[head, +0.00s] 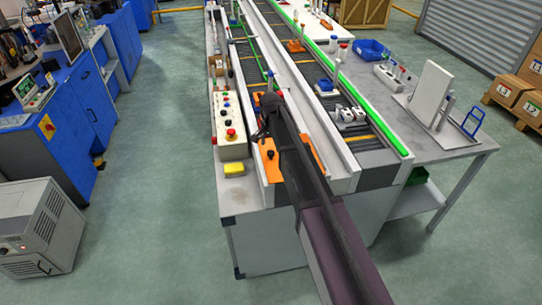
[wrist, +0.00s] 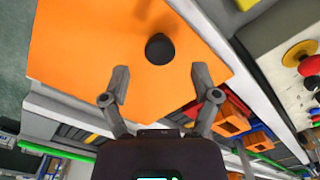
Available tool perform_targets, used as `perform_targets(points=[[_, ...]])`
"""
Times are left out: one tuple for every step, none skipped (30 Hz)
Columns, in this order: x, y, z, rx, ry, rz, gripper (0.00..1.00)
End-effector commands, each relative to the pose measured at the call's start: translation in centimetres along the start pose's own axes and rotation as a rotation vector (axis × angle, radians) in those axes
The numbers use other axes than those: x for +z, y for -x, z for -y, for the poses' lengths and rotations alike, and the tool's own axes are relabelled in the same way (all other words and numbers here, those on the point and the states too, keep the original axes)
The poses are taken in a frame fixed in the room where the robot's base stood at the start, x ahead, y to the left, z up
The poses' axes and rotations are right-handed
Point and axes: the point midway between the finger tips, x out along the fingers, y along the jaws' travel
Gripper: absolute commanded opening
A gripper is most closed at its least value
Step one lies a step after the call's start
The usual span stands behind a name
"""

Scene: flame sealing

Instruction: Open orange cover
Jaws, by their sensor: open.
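The orange cover (wrist: 85,45) is a flat panel that fills the upper left and middle of the wrist view. A round black knob (wrist: 160,48) stands on it. In the head view the orange cover (head: 263,168) lies at the near end of the conveyor bench, partly hidden by my arm. My gripper (wrist: 161,82) is open and empty over the cover. The knob is just beyond the fingertips, centred between them and not gripped. The height of the fingertips above the cover is hard to tell. The cover looks closed.
A control box with a red button (head: 231,134) stands left of the cover, with a yellow block (head: 234,169) in front of it. Conveyor lanes with a green rail (head: 375,118) run to the right. Orange parts (wrist: 230,123) in a bin show below right in the wrist view.

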Motion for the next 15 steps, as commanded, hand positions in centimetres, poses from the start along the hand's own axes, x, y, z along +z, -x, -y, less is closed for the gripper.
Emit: perform_targets(points=[[0.0, -0.8, 0.0, 0.000, 0.000, 0.000, 0.79], [0.0, -1.1, 0.0, 0.000, 0.000, 0.000, 0.79], [0.0, -1.4, 0.0, 0.000, 0.000, 0.000, 0.79], [0.0, -1.6, 0.0, 0.000, 0.000, 0.000, 0.79], [0.0, -1.8, 0.0, 0.000, 0.000, 0.000, 0.79], [0.0, -2.0, 0.0, 0.000, 0.000, 0.000, 0.79], [0.0, -2.2, 0.0, 0.000, 0.000, 0.000, 0.79], [0.0, -2.4, 0.0, 0.000, 0.000, 0.000, 0.79], [0.0, -2.6, 0.0, 0.000, 0.000, 0.000, 0.79], [0.0, -2.7, 0.0, 0.000, 0.000, 0.000, 0.79], [0.0, -2.8, 0.0, 0.000, 0.000, 0.000, 0.79], [0.0, -2.9, 0.0, 0.000, -0.001, 0.000, 0.79], [0.0, -3.0, 0.0, 0.000, -0.001, 0.000, 0.79], [0.0, -3.1, 0.0, 0.000, -0.001, 0.000, 0.79], [0.0, -3.1, 0.0, 0.000, -0.001, 0.000, 0.79]])
